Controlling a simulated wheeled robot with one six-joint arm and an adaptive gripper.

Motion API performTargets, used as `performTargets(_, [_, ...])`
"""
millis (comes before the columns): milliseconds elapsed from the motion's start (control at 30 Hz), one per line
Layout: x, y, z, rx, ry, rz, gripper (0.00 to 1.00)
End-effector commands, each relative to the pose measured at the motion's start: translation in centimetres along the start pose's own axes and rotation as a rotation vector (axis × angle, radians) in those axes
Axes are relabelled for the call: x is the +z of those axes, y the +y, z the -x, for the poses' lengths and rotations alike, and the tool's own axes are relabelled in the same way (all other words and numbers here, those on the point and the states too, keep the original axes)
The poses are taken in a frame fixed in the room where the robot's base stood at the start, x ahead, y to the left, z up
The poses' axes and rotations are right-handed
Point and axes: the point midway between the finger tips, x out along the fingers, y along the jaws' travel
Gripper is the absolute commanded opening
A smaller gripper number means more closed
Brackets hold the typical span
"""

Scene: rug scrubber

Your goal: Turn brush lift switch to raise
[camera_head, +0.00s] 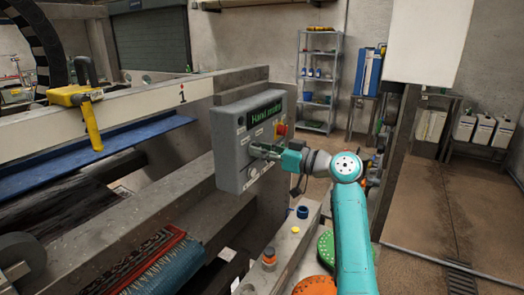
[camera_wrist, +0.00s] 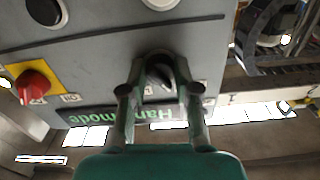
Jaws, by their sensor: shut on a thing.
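A grey control box (camera_head: 230,155) is fixed to the machine's side, with a lit green display (camera_head: 266,113) on its front. My gripper (camera_head: 262,151) is at the box's front face. In the wrist view my gripper (camera_wrist: 161,78) has its two fingers on either side of a small dark rotary switch (camera_wrist: 160,68) and is shut on it. The fingers hide part of the switch, and its label is not readable. The display (camera_wrist: 120,113) appears upside down there, with "Hand mode" on it.
A red knob on a yellow plate (camera_wrist: 34,84) and a black knob (camera_wrist: 45,10) sit on the same panel. A yellow-handled tool (camera_head: 88,112) hangs over the machine's rail. Shelves (camera_head: 320,85) stand at the back; open floor (camera_head: 430,195) lies to the right.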

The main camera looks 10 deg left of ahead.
Motion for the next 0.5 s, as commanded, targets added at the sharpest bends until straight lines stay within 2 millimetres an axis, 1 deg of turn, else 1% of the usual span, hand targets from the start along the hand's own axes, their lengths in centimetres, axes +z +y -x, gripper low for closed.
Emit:
performTargets(200, [0.12,0.05,0.03,0.000,-0.002,0.073,0.00])
performTargets(500, [0.13,0.05,0.03,0.000,-0.002,0.102,0.00])
